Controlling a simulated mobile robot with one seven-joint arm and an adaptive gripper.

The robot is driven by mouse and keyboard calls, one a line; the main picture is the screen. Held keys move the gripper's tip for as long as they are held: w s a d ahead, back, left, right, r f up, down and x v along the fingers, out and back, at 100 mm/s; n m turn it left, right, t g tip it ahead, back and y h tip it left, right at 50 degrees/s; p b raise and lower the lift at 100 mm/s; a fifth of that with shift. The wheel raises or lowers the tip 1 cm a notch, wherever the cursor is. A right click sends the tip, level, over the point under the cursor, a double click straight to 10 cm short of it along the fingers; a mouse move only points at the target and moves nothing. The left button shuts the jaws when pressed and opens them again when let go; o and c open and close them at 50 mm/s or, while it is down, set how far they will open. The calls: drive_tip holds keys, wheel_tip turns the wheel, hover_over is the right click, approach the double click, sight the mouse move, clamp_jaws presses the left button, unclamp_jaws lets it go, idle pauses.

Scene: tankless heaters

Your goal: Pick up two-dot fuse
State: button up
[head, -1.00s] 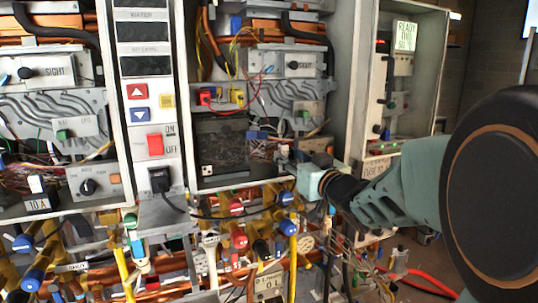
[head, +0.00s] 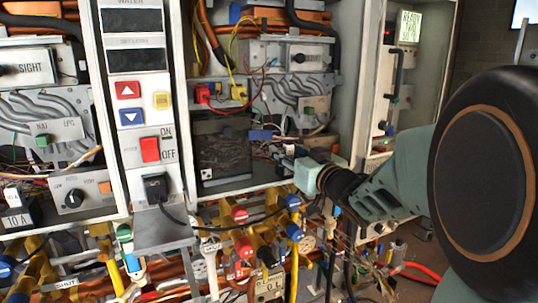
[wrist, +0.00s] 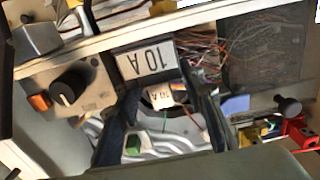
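In the head view my gripper (head: 281,160) reaches into the right part of the middle cabinet bay, and the fuse there cannot be made out. No dots are readable on the fuse.
The bay's front edge (head: 235,188) runs just below my gripper. In the wrist view a knob (wrist: 70,85), loose wires (wrist: 200,55) and a red connector (wrist: 300,132) are close by. Pipes and coloured valves (head: 238,213) crowd below. Another 10 A holder (head: 15,218) is at left.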

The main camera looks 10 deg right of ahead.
drive_tip(key=shift+w, duration=0.1)
clamp_jaws()
drive_tip(key=shift+r, duration=0.15)
idle(0.3)
